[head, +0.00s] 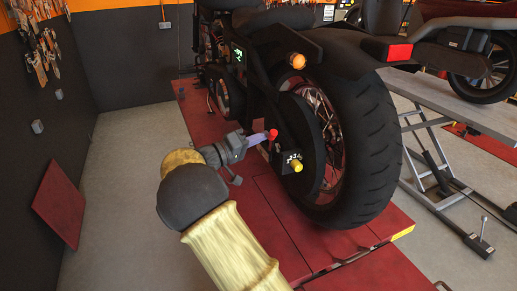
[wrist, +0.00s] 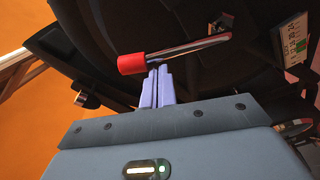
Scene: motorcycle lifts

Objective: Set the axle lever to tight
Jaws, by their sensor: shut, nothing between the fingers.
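The axle lever (wrist: 190,51) is a shiny metal rod with a red end, lying across the upper middle of the wrist view. In the head view its red end (head: 273,133) shows beside the rear wheel, and most of the rod is hidden or too small to make out. My gripper (head: 264,137) is shut and empty, with its pale violet fingertips at the lever near the red end. In the wrist view the shut fingers (wrist: 157,85) come up just right of the red end. I cannot tell whether they touch the lever. Any tight marking is unreadable.
A black marked plate (head: 291,156) and a yellow knob (head: 296,167) sit just below right of the lever. The big rear tyre (head: 365,150) stands close on the right, above the red lift (head: 285,225).

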